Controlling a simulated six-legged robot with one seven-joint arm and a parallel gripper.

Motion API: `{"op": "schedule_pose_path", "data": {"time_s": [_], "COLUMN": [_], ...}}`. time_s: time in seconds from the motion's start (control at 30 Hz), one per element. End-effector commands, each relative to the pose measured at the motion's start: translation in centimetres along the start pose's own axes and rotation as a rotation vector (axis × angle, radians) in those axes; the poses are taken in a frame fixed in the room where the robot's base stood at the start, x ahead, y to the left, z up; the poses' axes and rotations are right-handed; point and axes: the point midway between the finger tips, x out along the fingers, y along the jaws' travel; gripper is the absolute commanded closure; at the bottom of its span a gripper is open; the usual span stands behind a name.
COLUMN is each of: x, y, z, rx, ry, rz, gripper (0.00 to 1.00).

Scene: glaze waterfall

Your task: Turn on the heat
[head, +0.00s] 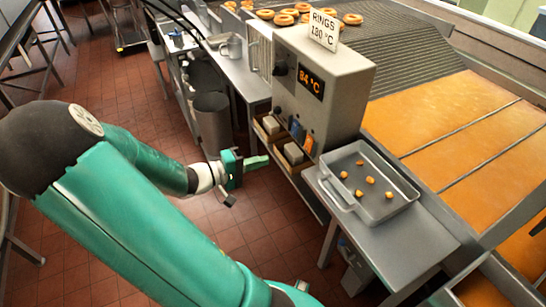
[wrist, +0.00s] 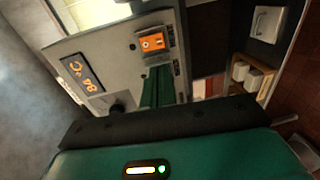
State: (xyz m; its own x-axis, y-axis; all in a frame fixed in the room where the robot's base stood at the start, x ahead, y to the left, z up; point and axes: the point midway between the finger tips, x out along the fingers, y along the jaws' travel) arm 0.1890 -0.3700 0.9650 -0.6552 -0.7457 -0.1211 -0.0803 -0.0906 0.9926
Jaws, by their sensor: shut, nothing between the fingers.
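The grey control box (head: 320,85) stands at the end of the fryer. Its display (head: 311,82) reads 84 °C in orange digits, and it also shows sideways in the wrist view (wrist: 80,72). A dark knob (head: 280,68) is on the box's face. An orange switch (wrist: 152,41) sits on the panel in the wrist view; its position I cannot tell. My gripper (head: 262,161) is shut and empty, in front of and left of the box's lower part. In the wrist view its green fingers (wrist: 158,85) point toward the panel, just below the orange switch; contact is not clear.
A sign (head: 323,30) on the box reads RINGS 180 °C. A grey tray (head: 378,205) with several small dough pieces stands on a side table at right. Amber oil (head: 440,115) fills the fryer behind. Open tiled floor (head: 130,235) lies at left.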

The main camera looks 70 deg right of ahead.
Motion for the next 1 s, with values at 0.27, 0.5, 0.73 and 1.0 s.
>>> {"op": "schedule_pose_path", "data": {"time_s": [0.27, 0.5, 0.73, 1.0], "x": [5.4, 9.9, 12.4, 12.7], "y": [0.0, 0.0, 0.0, 0.0], "z": [0.1, 0.2, 0.1, 0.0], "rx": [-0.001, -0.001, 0.001, 0.000], "ry": [-0.005, -0.006, -0.002, 0.000], "rz": [0.001, 0.001, 0.000, 0.000], "gripper": [1.00, 1.00, 1.00, 1.00]}}
